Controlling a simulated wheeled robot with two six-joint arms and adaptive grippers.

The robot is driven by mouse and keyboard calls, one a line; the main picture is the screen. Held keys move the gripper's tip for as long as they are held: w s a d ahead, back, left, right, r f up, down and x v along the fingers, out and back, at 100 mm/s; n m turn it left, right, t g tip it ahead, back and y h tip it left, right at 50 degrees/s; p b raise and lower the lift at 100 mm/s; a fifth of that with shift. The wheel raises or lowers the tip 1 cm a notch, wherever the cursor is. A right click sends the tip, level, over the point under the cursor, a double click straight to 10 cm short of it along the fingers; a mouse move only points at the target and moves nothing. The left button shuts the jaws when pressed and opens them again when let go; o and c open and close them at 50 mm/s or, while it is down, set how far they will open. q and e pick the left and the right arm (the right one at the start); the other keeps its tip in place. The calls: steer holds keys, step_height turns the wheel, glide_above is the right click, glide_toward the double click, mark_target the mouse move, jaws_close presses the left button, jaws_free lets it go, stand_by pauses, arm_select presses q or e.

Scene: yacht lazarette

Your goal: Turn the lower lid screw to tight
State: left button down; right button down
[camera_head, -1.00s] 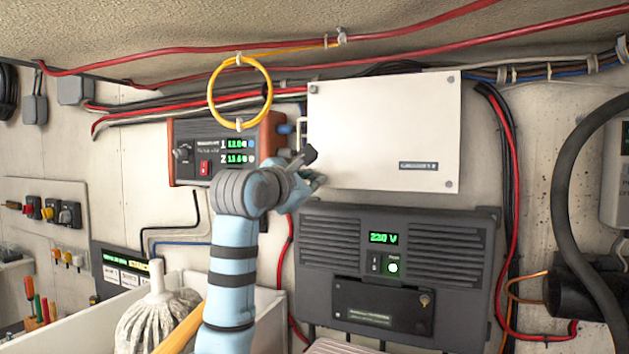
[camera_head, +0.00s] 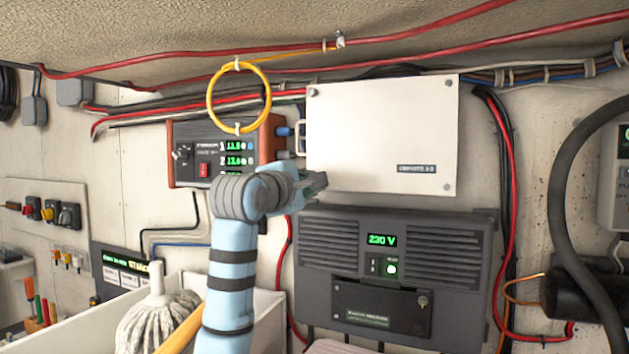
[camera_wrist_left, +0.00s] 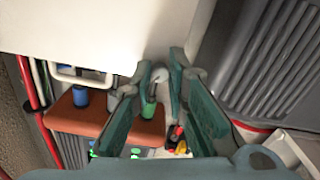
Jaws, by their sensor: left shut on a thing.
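The white lid (camera_head: 385,135) is mounted on the wall, with grey screws showing at its upper left, upper right and lower right (camera_head: 447,187) corners. My left gripper (camera_head: 318,181) is at its lower left corner and hides the screw there in the head view. In the left wrist view the fingertips (camera_wrist_left: 161,72) close around a small, pale, round lower lid screw (camera_wrist_left: 159,74) at the edge of the white lid (camera_wrist_left: 110,30). The gripper is shut on this screw. How far the screw is turned cannot be told. My right gripper is not in view.
A grey inverter (camera_head: 392,212) reading 230 V hangs just below the lid. An orange-sided controller (camera_head: 190,150) is left of it, under a yellow cable loop (camera_head: 212,98). A mop head (camera_head: 157,320) stands at lower left. A thick black hose (camera_head: 562,215) hangs at right.

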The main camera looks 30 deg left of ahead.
arm_select(q)
steer(key=m+p, duration=0.1)
steer(key=m, duration=0.4)
steer(key=m+p, duration=0.1)
steer(key=m, duration=0.5)
steer(key=shift+a+r+m+p, duration=0.1)
steer(key=shift+r+m+p, duration=0.1)
steer(key=shift+m+p, duration=0.15)
stand_by(0.4)
steer(key=c, duration=1.6)
jaws_free()
steer(key=shift+w+f, duration=0.1)
steer(key=shift+f, duration=0.05)
steer(key=shift+o, duration=0.2)
steer(key=s, duration=1.2)
steer(key=shift+d, duration=0.3)
